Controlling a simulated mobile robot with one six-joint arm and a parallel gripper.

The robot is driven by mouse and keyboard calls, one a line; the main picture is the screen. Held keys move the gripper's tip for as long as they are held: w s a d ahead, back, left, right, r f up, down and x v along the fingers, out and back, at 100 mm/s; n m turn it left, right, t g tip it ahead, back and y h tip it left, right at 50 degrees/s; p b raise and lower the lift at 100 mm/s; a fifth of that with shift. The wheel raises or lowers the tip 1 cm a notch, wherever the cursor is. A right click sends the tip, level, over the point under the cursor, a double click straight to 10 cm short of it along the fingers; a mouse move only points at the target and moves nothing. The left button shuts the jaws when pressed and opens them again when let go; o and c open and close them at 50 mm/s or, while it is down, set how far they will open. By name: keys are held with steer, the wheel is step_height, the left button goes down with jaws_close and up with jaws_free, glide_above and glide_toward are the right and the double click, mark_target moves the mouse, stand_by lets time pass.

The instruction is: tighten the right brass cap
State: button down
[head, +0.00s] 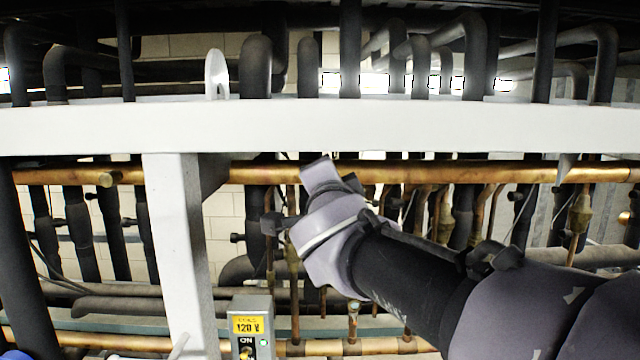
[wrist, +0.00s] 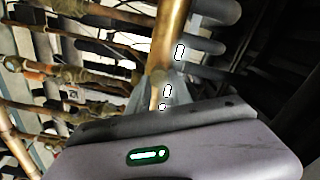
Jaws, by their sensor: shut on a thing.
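My gripper (wrist: 162,105) is at the lower middle of the wrist view, its grey housing with a green light filling the bottom. It is shut on a brass piece (wrist: 156,92), which I take to be the right brass cap; only a sliver of it shows between the fingers. A thick copper pipe (wrist: 172,35) lies just beyond the fingers. In the head view my grey wrist is in the middle, in front of the long copper pipe (head: 400,171), and hides the fingers and the held piece.
A white beam (head: 320,127) crosses above my wrist, and a white post (head: 182,260) stands to its left. A grey switch box (head: 253,325) marked 120 V is below. Dark pipes and brass valves (head: 580,212) crowd behind, leaving little free room.

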stand_by(0.6)
steer(key=c, duration=1.3)
jaws_free()
steer(key=shift+w, duration=0.1)
steer(key=shift+o, duration=0.8)
steer(key=shift+w+a, duration=0.1)
steer(key=shift+w, duration=0.05)
steer(key=s, duration=1.7)
steer(key=shift+s+p, duration=0.3)
steer(key=shift+s, duration=0.05)
